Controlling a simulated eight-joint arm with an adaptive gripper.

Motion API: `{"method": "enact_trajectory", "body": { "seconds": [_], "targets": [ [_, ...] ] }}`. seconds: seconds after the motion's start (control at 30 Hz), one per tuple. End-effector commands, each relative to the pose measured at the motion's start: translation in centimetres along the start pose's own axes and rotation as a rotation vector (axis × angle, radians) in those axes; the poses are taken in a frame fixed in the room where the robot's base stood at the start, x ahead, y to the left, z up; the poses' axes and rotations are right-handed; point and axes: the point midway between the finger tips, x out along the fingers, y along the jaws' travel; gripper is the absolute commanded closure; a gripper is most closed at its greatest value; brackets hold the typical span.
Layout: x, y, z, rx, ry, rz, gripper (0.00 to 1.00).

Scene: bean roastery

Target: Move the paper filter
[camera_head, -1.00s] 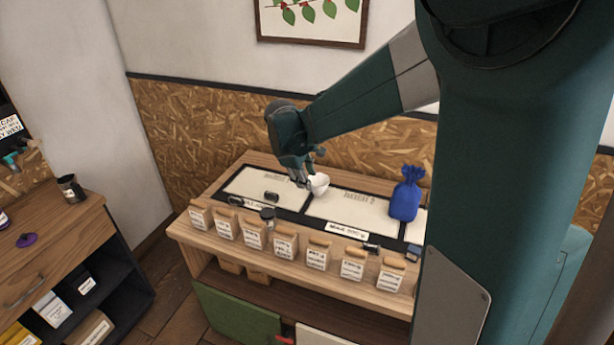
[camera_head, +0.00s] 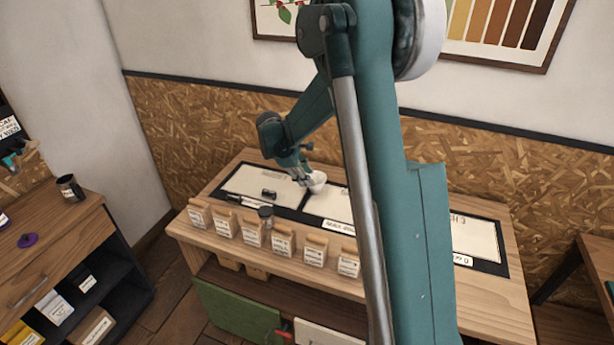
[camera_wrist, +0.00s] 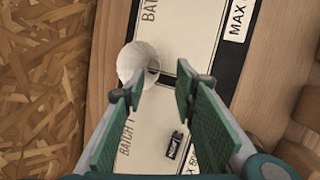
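The white, bowl-shaped paper filter (camera_head: 316,181) sits at the border between two pale panels of the batch mat (camera_head: 329,205). In the wrist view the filter (camera_wrist: 138,60) is ahead of my gripper (camera_wrist: 160,88), mostly toward the left finger. That finger's tip overlaps the filter's lower edge in the picture. The green finger pads stand apart with a gap between them, and the filter does not fill the gap. I cannot tell whether the left finger touches it. In the head view my gripper (camera_head: 302,179) points down just left of the filter.
Several labelled bags (camera_head: 283,243) line the counter's front edge. My arm hides the mat's middle right. The right panel (camera_head: 474,237) shows bare surface.

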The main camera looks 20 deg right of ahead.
Motion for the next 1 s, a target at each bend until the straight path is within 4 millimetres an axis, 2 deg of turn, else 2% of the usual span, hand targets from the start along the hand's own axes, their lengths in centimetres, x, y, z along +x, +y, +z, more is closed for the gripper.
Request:
{"method": "enact_trajectory", "body": {
  "seconds": [0.3, 1.0],
  "targets": [
    [2.2, 0.9, -0.8, -0.045, -0.033, -0.008, 0.71],
    [3.2, 1.0, -0.9, -0.050, -0.037, -0.009, 0.71]
  ]
}}
